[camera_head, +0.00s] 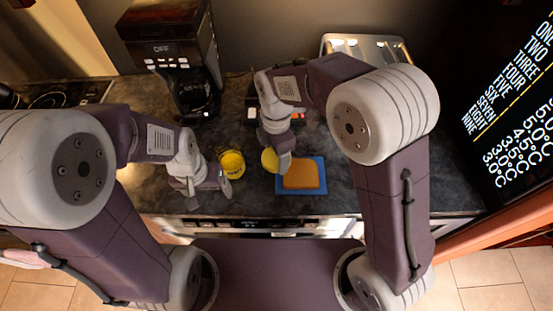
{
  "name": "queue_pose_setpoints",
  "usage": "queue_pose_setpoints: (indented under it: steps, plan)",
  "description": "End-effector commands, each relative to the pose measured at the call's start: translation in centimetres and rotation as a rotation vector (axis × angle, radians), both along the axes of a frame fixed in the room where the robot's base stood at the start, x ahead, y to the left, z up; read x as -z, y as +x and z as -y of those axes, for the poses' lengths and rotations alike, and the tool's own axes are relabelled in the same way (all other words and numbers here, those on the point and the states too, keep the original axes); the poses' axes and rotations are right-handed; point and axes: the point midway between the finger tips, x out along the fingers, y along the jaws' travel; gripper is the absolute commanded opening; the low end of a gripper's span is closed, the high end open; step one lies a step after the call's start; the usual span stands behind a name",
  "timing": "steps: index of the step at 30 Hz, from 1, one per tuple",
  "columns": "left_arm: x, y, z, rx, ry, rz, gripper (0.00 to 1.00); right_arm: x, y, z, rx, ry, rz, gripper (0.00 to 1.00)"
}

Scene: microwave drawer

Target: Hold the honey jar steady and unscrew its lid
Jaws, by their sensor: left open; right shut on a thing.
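The honey jar (232,165) is a small yellow jar on the dark counter, seen from above. It stands upright, apart from the lid. The lid (269,160), a yellow disc, is in my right gripper (281,166), to the right of the jar and beside the blue board. My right gripper is shut on the lid, and its fingers partly cover it. My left gripper (219,184) is open, low and just to the left and front of the jar. I cannot tell whether its fingers touch the jar.
A blue board (323,188) with an orange-brown slab (300,174) lies right of the lid. A black coffee maker (178,55) stands at the back left and a metallic toaster (365,45) at the back right. The counter's front edge is close to my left gripper.

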Motion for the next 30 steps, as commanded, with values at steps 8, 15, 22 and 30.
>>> queue_pose_setpoints:
  steps: [8, 15, 22, 30]
  plan:
    - [0.0, 0.0, 0.0, 0.000, 0.000, 0.000, 0.82, 3.2, -0.1, 0.1, 0.000, -0.001, -0.002, 0.21]
    - [0.2, 0.0, 0.0, 0.000, 0.000, 0.000, 0.82, 3.4, -0.1, 0.1, 0.000, -0.001, -0.002, 0.21]
    - [0.5, 0.0, 0.0, 0.000, 0.000, 0.000, 0.82, 4.1, -0.1, 0.1, 0.000, -0.001, -0.002, 0.21]
    - [0.5, 0.0, 0.0, 0.000, 0.000, 0.000, 0.82, 4.2, -0.1, 0.1, 0.000, 0.000, -0.001, 0.92]
